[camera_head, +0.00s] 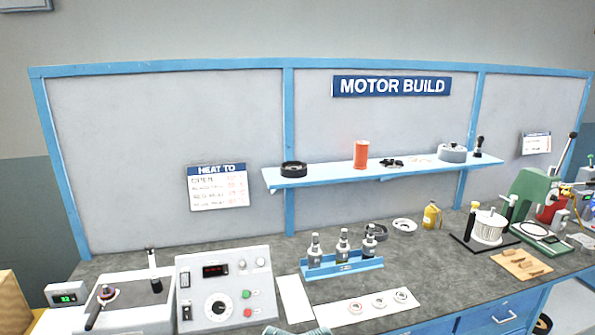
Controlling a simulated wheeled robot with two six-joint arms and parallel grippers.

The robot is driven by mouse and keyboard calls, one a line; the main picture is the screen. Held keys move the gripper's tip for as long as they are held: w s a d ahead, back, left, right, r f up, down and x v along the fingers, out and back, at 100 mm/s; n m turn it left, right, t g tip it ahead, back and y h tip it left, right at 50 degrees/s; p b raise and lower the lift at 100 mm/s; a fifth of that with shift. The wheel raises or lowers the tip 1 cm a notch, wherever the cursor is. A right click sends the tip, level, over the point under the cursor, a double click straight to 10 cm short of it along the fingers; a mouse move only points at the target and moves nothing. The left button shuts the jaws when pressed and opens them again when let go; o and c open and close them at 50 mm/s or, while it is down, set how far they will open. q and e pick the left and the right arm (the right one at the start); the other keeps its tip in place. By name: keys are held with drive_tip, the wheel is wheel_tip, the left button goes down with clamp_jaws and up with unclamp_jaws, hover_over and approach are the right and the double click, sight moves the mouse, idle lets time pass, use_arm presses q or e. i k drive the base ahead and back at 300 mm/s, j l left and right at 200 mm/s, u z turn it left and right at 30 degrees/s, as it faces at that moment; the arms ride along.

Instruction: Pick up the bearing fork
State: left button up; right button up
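I cannot pick out the bearing fork with certainty. A black-handled tool (94,317) lies at the left end of the bench, on the white heater-like unit (135,312). Its far end meets a small dark ring with a reddish part (107,293); whether this tool is the fork is too small to tell. Several bearing-like rings (379,302) lie on a white strip at the front middle. Neither of my grippers is in view.
A control box (225,289) with dial and display stands right of the heater. A blue shelf (330,178) overhangs the back. A green press (533,198) and white-wound part (489,227) crowd the right. A grey-green item (297,331) is cut off below.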

sight(91, 321)
drive_tip(key=u, duration=1.4)
drive_tip(key=z, duration=0.45)
drive_tip(key=i+j+z, duration=0.1)
drive_tip(key=j+z, duration=0.25)
drive_tip(key=i+j+z, duration=0.1)
drive_tip(key=j+z, duration=0.25)
drive_tip(key=j, duration=0.15)
drive_tip(key=j+z, duration=0.2)
drive_tip(key=j, duration=1)
drive_tip(key=j+z, duration=0.25)
drive_tip(key=j, duration=0.9)
